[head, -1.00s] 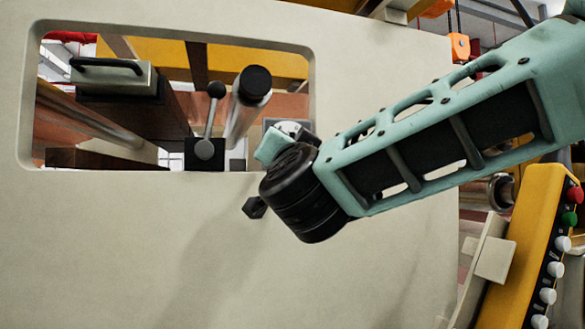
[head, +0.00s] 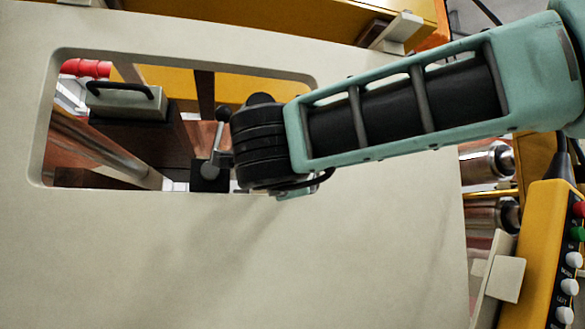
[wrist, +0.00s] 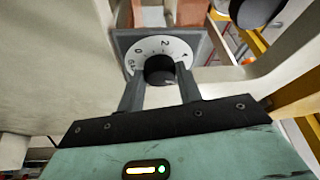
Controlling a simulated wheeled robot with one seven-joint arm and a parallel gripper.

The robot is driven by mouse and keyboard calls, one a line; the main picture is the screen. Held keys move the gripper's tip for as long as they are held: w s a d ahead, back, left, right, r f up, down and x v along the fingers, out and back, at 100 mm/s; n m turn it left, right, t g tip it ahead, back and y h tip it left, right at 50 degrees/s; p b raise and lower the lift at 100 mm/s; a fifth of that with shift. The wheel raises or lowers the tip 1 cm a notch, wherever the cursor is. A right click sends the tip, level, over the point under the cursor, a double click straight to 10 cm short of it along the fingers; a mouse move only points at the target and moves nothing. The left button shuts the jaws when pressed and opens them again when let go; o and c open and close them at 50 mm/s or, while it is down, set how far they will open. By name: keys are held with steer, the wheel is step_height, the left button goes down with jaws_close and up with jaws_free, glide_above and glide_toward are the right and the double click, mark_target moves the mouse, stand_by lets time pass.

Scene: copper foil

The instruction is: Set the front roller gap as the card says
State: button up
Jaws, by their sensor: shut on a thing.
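In the wrist view, a round white dial (wrist: 186,46) with dark marks sits on a grey square plate (wrist: 127,40). I can read 0 and 2 on it; the lettering at its lower left is too small to read surely. A black knob (wrist: 159,68) stands at its centre. My gripper (wrist: 160,78) is shut on this knob, one grey finger on each side. Which mark the knob points at is not clear. In the head view my wrist hides the dial and the knob. No card can be made out.
A large cream panel (head: 230,260) with a rectangular window fills the head view. Inside the window are a lever with a ball handle (head: 208,171) and a grey block with a black handle (head: 125,101). A yellow button box (head: 540,255) stands at the right.

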steer(key=shift+m, duration=0.5)
steer(key=o, duration=1)
steer(key=s+b, duration=0.1)
steer(key=s, duration=0.4)
steer(key=s+a+b, duration=0.1)
steer(key=s, duration=0.5)
steer(key=s+f+b, duration=0.1)
steer(key=s+b, duration=0.1)
steer(key=s, duration=0.4)
steer(key=shift+s+a, duration=0.15)
steer(key=shift+a, duration=0.25)
steer(key=shift+a, duration=0.1)
